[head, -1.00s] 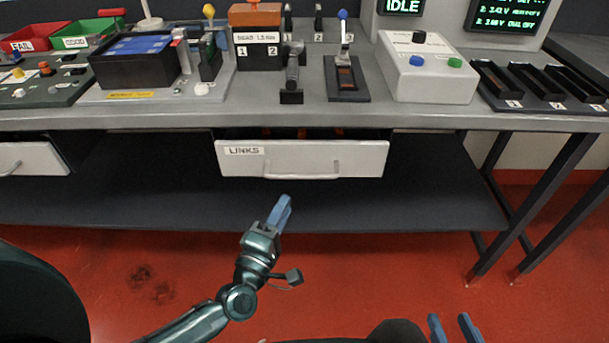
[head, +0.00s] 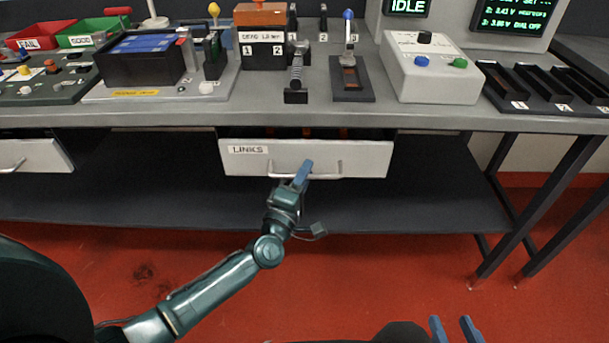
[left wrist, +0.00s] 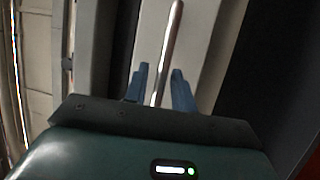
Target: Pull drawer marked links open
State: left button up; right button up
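The drawer marked LINKS (head: 350,158) hangs under the bench with a white front and a bar handle (head: 327,176). A dark gap with orange bits shows above its front. My left gripper (head: 304,174) is at the handle's middle. In the left wrist view, the handle bar (left wrist: 171,40) runs between the two blue fingertips of my left gripper (left wrist: 160,76). The fingers are apart, with room on either side of the bar. My right gripper (head: 453,325) is at the bottom edge, open and empty, far from the drawer.
Another white drawer (head: 32,156) stands out at the left. The bench top (head: 300,119) above carries a battery tray, switches and a control box (head: 430,72). A dark lower shelf (head: 160,190) lies below the drawers. The red floor in front is clear.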

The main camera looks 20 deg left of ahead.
pick_arm(q)
grip_shut()
jog(key=shift+s, duration=0.1)
dwell(0.3)
